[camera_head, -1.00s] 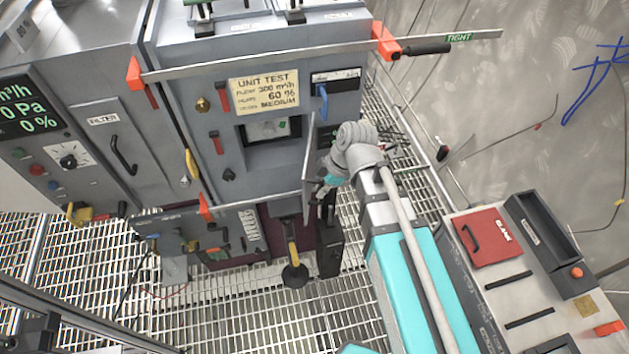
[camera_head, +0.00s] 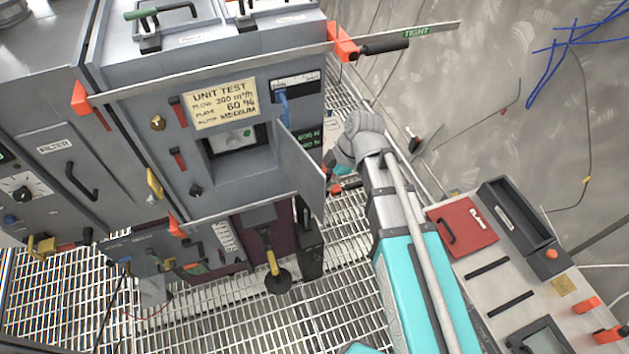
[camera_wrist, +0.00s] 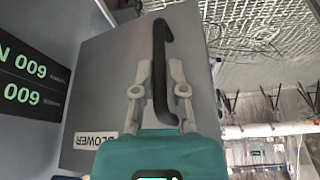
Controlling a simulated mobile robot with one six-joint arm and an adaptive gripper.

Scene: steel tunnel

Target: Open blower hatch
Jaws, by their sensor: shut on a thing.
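The blower hatch (camera_head: 302,165) is a grey panel standing ajar from the grey cabinet, its inner face towards the head camera. The recess (camera_head: 238,140) to its left is open to view. In the wrist view, the hatch's outer face (camera_wrist: 105,75) has a black bar handle (camera_wrist: 159,75) and a partly covered label (camera_wrist: 93,140) reading "LOWER". My gripper (camera_wrist: 160,80) has one finger on each side of the handle and is shut on it. In the head view the handle is hidden behind the hatch.
A long flat bar (camera_head: 250,70) with orange clamps crosses the cabinet front above the hatch. Green-digit displays (camera_head: 310,139) sit right beside the hatch. A red-lidded bench (camera_head: 462,230) stands at right, and a black box (camera_head: 308,245) stands below on the grating.

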